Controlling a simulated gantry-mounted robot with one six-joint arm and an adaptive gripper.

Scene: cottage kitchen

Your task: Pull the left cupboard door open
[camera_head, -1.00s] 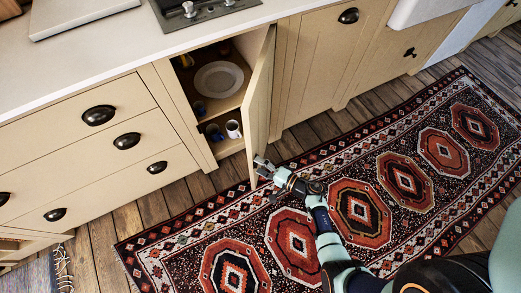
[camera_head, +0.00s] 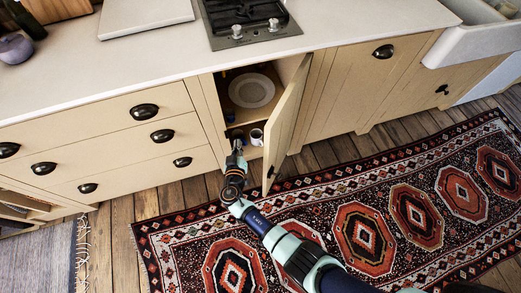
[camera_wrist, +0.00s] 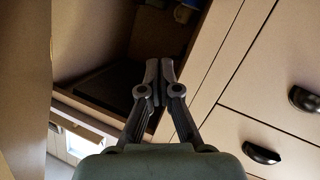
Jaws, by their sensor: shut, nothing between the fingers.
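The left cupboard door (camera_head: 286,124) is cream and stands swung outward. It is hinged at its right side. A dark handle (camera_head: 270,172) shows low on its free edge. Inside the cupboard are a white plate (camera_head: 252,90) on the shelf (camera_head: 245,113) and a white mug (camera_head: 256,137) below. My gripper (camera_head: 237,139) is at the left part of the opening, left of the door and apart from its free edge. In the wrist view my gripper (camera_wrist: 158,66) has its fingers together, with nothing between them, in front of the dark cupboard interior.
Drawers with dark cup handles (camera_head: 144,111) lie left of the opening. Another panel with a handle (camera_head: 383,51) is to the right. The worktop (camera_head: 150,62) and hob (camera_head: 245,22) are above. A patterned rug (camera_head: 350,190) covers the floor in front.

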